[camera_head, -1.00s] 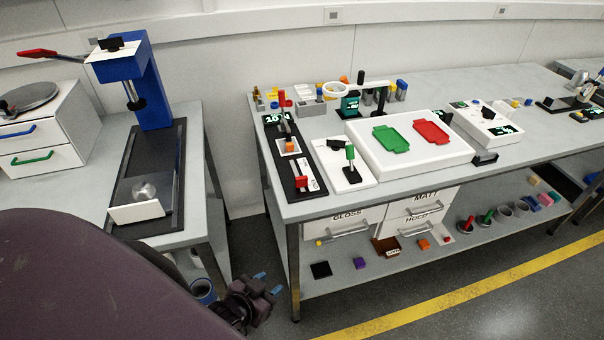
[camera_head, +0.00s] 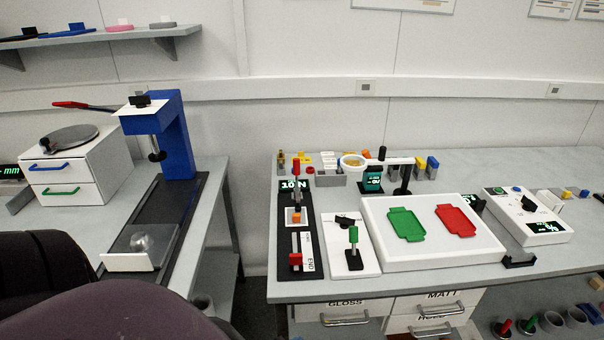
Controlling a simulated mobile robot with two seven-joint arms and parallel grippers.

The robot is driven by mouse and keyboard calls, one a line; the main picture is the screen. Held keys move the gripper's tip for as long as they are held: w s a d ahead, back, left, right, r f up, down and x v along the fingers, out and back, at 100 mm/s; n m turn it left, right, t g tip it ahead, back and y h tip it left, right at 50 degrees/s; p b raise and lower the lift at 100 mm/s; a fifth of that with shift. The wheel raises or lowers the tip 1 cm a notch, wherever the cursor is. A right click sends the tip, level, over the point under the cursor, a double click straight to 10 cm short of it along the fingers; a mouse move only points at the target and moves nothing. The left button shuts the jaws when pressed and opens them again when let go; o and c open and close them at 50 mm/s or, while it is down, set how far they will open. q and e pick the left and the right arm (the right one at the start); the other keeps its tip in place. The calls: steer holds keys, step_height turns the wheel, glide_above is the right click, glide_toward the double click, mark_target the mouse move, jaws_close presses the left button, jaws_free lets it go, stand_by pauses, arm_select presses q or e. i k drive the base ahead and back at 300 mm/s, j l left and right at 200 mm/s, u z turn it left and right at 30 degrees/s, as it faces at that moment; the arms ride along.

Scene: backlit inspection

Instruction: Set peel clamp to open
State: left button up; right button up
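I cannot tell for sure which part is the peel clamp. A long black fixture (camera_head: 306,218) stands at the left end of the right bench, with a small green-lit display at its far end. On it are an upright red handle (camera_head: 296,167), an orange block (camera_head: 295,217) on a white plate, and a red knob (camera_head: 295,260) near the front. Beside it, a white plate (camera_head: 343,262) carries a green-topped lever (camera_head: 353,237) standing upright and a black knob.
A blue press (camera_head: 178,150) stands on the left bench beside white drawers (camera_head: 75,178). A white board (camera_head: 380,262) with green and red trays and a white control box (camera_head: 527,215) are to the right. A floor gap separates the benches.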

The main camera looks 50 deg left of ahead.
mark_target(296, 172)
steer(key=i+l+u, duration=0.1)
steer(key=u, duration=0.4)
steer(key=i+l+u, duration=0.1)
steer(key=u, duration=1.05)
steer(key=i+j+u, duration=0.1)
steer(key=u, duration=0.4)
steer(key=j, duration=0.1)
